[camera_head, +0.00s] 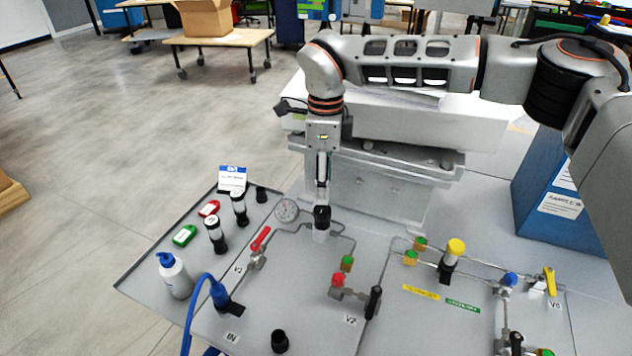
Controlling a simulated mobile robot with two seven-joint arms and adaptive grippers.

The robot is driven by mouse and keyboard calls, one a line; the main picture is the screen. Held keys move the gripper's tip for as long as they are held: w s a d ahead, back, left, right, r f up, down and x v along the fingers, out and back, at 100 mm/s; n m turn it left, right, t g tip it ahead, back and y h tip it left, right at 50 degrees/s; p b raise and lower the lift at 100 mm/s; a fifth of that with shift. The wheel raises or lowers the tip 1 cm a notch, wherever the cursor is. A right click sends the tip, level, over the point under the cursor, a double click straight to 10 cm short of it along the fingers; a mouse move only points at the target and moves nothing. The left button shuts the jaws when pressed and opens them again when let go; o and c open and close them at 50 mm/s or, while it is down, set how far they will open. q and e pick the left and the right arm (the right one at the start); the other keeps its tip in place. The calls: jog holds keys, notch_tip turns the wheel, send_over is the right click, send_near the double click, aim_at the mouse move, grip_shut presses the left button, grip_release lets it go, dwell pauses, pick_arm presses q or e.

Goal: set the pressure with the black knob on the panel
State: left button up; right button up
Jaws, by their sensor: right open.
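The black knob (322,214) sits on a pale regulator body on the grey panel (280,300), near the panel's back edge. A round pressure gauge (286,210) stands just left of it. My right gripper (322,200) points straight down over the knob and is open. Its fingertips are at the knob's top and partly cover it; I cannot tell whether they touch it. The dial reading is too small to make out. My left gripper is not in view.
A red-handled valve (260,240) stands left of the knob, and a red-capped valve (338,281) is in front. A blue hose (196,310) joins the panel's front left. A yellow knob (456,247) stands right.

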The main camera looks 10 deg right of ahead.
aim_at(323, 208)
jog(key=shift+w, duration=0.4)
jog(key=shift+w+f, duration=0.1)
notch_tip(323, 208, down, 7)
jog(key=shift+f, duration=0.15)
jog(key=shift+c, duration=0.3)
jog(key=c, duration=1)
